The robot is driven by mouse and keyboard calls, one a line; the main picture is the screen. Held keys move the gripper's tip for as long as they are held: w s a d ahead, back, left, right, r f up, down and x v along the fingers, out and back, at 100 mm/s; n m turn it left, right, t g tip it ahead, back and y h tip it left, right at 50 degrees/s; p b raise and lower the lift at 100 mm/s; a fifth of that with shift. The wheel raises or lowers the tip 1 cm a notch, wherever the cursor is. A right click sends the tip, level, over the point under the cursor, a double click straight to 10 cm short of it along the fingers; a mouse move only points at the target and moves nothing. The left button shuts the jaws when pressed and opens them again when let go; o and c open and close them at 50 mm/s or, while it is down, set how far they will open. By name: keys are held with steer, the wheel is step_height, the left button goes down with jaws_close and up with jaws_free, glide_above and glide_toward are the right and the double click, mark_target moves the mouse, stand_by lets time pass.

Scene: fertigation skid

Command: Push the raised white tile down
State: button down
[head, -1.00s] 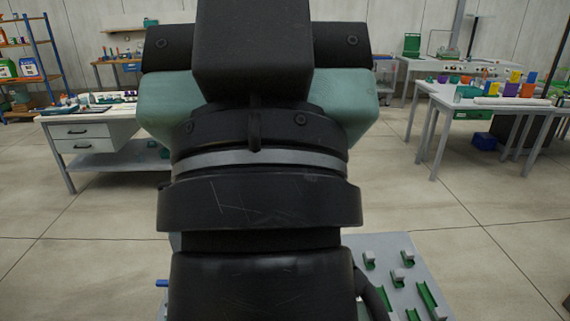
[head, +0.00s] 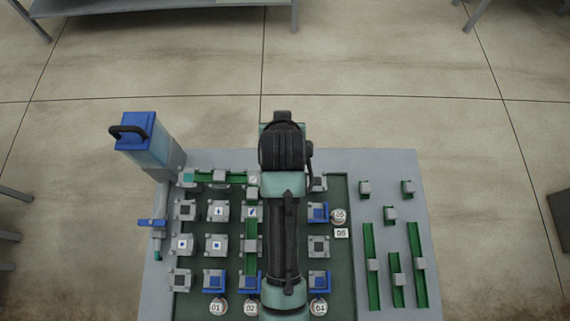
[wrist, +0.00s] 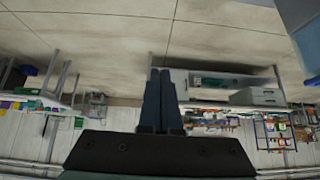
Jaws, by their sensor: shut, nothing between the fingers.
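The board (head: 395,165) carries a green panel with rows of grey blocks in the head view. Several blocks have small white faces, such as a white-faced block (head: 218,211) and another white-faced block (head: 182,244). A pale tile (head: 252,180) sits at the right end of a green channel, beside my arm. I cannot tell which white tile is raised. My arm covers a column of the panel. In the wrist view my gripper (wrist: 160,72) is shut and empty, its fingers pointing out over the floor and benches, with no tile in front of them.
A blue-topped tank (head: 140,135) stands at the board's back left corner. A blue-handled valve (head: 153,223) is on the left edge. Green rails (head: 372,265) and small grey blocks lie on the right. Round numbered tags (head: 217,308) line the front. Open floor lies behind the board.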

steer(key=s+f+g+p, duration=0.2)
steer(key=s+f+g, duration=0.4)
steer(key=s+f, duration=0.55)
steer(key=f+b, duration=0.3)
steer(key=s+f+b, duration=0.1)
steer(key=f+b, duration=0.1)
steer(key=shift+d+f, duration=0.15)
steer(key=shift+d, duration=0.15)
steer(key=shift+f, duration=0.3)
steer(key=shift+b, duration=0.35)
stand_by(0.6)
steer(key=shift+f+b, duration=1.2)
steer(key=shift+f, duration=0.65)
step_height(320, 180, up, 8)
steer(key=p, duration=0.8)
steer(key=shift+r, duration=0.15)
